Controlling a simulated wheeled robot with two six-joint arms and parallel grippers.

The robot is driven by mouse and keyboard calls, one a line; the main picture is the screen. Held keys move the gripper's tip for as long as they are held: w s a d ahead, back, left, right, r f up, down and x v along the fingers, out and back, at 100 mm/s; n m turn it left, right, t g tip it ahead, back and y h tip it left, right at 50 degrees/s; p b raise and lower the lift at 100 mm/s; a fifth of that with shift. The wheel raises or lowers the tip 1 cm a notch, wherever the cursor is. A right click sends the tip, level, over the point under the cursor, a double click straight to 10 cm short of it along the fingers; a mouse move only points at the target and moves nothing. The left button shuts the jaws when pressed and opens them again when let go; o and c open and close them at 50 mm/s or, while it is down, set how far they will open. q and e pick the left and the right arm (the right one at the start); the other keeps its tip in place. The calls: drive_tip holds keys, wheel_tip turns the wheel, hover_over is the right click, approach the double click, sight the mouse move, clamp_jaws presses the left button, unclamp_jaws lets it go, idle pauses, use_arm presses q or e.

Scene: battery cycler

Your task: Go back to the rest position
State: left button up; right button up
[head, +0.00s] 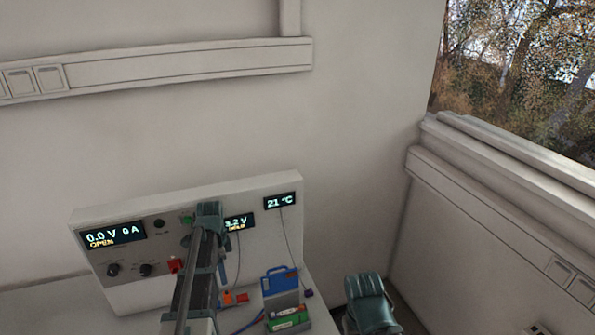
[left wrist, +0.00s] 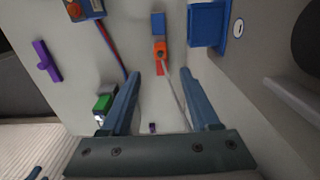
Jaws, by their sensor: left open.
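The battery cycler (head: 200,262) is a pale panel with lit displays, at the lower left of the head view. The left display (head: 112,235) reads 0.0 V 0 A and OPEN. My left arm crosses in front of the panel, and its gripper (head: 223,278) is partly hidden behind the arm. In the left wrist view the left gripper (left wrist: 160,100) is open, with nothing seen held between its fingers. An orange connector (left wrist: 160,50) lies beyond the gap between them. My right arm shows at the bottom of the head view, but its fingers are not visible.
A holder with a blue part (head: 280,278) and a green block (head: 287,319) stands right of my left arm. A purple piece (left wrist: 46,61) and a green block (left wrist: 104,103) lie left of the fingers. Cables run nearby. A wall and window bound the right.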

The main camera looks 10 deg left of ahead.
use_arm(q)
drive_tip(key=s+d+f+n+b, duration=0.2)
drive_tip(key=s+d, duration=0.3)
drive_tip(key=d, duration=0.5)
drive_tip(key=s+d+f+n+b, duration=0.2)
drive_tip(key=s+d, duration=0.4)
drive_tip(key=d, duration=0.4)
drive_tip(key=s+d+f+n+y+b, duration=0.1)
drive_tip(key=s+d, duration=0.4)
drive_tip(key=d, duration=0.5)
drive_tip(key=f+n+b, duration=0.1)
drive_tip(key=n, duration=0.1)
drive_tip(key=shift+s+d+n, duration=0.2)
drive_tip(key=shift+s+n, duration=0.05)
drive_tip(key=shift+n, duration=0.15)
drive_tip(key=shift+a, duration=0.1)
